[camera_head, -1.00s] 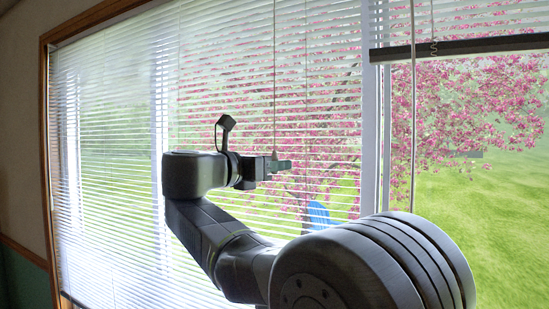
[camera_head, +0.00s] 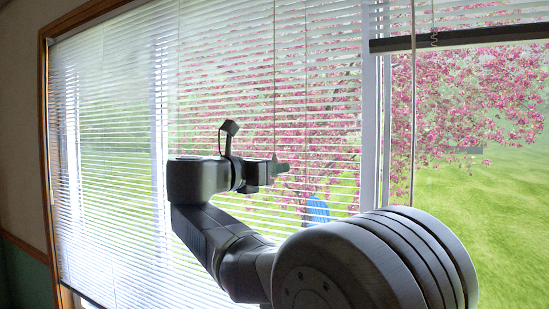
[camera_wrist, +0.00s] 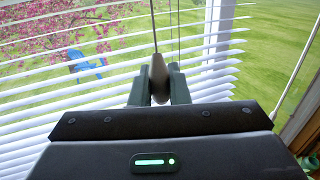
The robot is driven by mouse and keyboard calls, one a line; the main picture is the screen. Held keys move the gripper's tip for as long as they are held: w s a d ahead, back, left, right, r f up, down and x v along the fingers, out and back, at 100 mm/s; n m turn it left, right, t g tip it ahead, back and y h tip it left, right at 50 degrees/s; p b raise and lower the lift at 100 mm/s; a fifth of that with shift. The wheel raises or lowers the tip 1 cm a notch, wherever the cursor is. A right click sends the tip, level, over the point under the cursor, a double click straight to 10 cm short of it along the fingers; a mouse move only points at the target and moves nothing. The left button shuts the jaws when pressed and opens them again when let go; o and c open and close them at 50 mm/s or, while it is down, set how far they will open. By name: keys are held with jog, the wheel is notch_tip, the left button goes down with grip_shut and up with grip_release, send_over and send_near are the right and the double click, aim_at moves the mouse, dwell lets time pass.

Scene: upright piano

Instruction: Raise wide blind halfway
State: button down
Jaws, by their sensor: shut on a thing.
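The wide blind (camera_head: 120,150) hangs with white slats over the large window on the left, lowered over nearly all of the visible glass. Its lower left edge shows near the bottom of the head view. A pull cord (camera_head: 274,80) hangs in front of it down to my gripper (camera_head: 280,168). In the wrist view, my gripper (camera_wrist: 159,90) is shut on the brownish cord tassel (camera_wrist: 158,76), which sits between the two dark fingers. The cord runs straight up from the tassel. Part of the tassel is hidden by the fingers.
A second, narrower blind with a dark bottom rail (camera_head: 470,38) is raised at the right, with its own cord (camera_head: 413,120) hanging down. A white window post (camera_head: 372,130) stands between the windows. A wooden frame (camera_head: 46,150) edges the left side.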

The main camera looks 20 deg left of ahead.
notch_tip(320, 180, down, 7)
jog(key=shift+r+b, duration=0.2)
jog(key=shift+b, duration=1)
notch_tip(320, 180, down, 9)
jog(key=b, duration=0.4)
notch_tip(320, 180, down, 9)
jog(key=b, duration=0.5)
notch_tip(320, 180, down, 9)
jog(key=b, duration=0.4)
